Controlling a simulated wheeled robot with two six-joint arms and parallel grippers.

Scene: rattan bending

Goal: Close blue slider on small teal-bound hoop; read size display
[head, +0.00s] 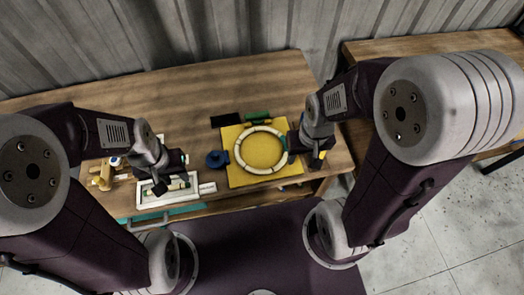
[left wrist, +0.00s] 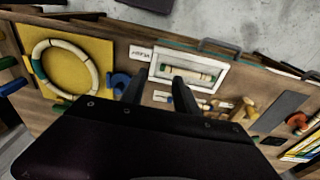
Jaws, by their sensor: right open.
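The pale hoop (head: 238,150) lies on a yellow board (head: 237,179), with a teal binding on its right side in the head view. The hoop also shows in the left wrist view (left wrist: 91,75), its teal binding (left wrist: 38,68) at left. A blue piece (head: 216,159) sits left of the board; it shows partly behind a finger in the left wrist view (left wrist: 120,80). I cannot tell whether it is the slider. My right gripper (head: 294,144) is open beside the teal binding; its contact is unclear. My left gripper (left wrist: 158,88) is open and empty near the white tray (left wrist: 205,88).
A small white display (left wrist: 140,53) with unreadable dark characters sits between board and tray. The tray holds a pale rod with green parts. Wooden pieces (head: 103,176) lie left of the tray. A black pad (head: 225,120) and green piece (head: 257,115) lie behind the board.

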